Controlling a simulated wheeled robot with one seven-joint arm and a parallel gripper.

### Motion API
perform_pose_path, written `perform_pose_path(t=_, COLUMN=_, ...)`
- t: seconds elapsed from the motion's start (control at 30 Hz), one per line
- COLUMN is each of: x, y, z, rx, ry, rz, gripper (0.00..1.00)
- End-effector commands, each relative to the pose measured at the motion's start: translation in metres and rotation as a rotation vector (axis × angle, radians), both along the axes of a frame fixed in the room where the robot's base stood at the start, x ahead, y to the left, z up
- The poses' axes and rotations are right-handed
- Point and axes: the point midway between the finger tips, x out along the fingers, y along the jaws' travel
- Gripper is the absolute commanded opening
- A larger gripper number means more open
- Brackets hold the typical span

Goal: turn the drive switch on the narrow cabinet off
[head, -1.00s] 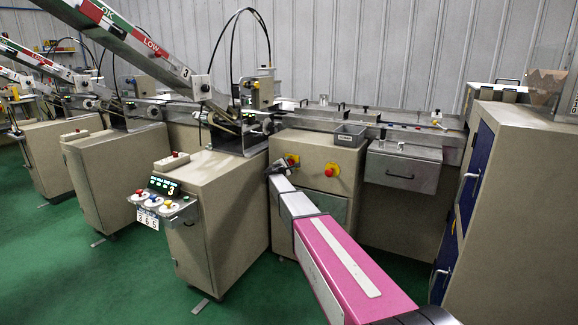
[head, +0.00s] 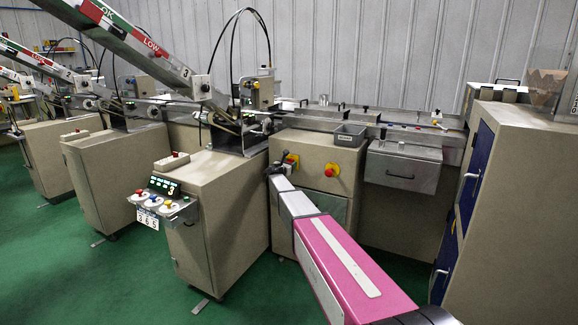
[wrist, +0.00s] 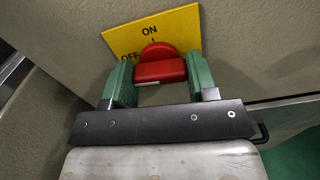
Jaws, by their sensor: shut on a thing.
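The drive switch is a red knob on a yellow plate marked ON and OFF. The knob (wrist: 160,69) shows in the wrist view, its bar lying across the picture between my green fingers. ON is above the knob and OFF at its upper left. My gripper (wrist: 156,82) is shut on the knob, one finger at each end of the bar. In the head view the yellow plate (head: 292,158) is on the upper left of the narrow cabinet's front (head: 318,158), and my gripper (head: 280,164) reaches it, partly covering the knob.
A red emergency button (head: 332,169) on a yellow base is just right of the switch. A beige cabinet (head: 222,190) with a control panel (head: 165,198) stands close on the left. A steel drawer box (head: 403,165) is to the right. Green floor (head: 120,275) is clear in front.

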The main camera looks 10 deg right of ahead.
Motion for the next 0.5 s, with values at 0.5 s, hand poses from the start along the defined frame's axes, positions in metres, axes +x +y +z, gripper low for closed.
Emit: perform_pose_path(t=0.5, x=-0.0009, y=0.0004, z=-0.0011, rx=-0.098, ry=0.073, rz=0.0, gripper=0.29)
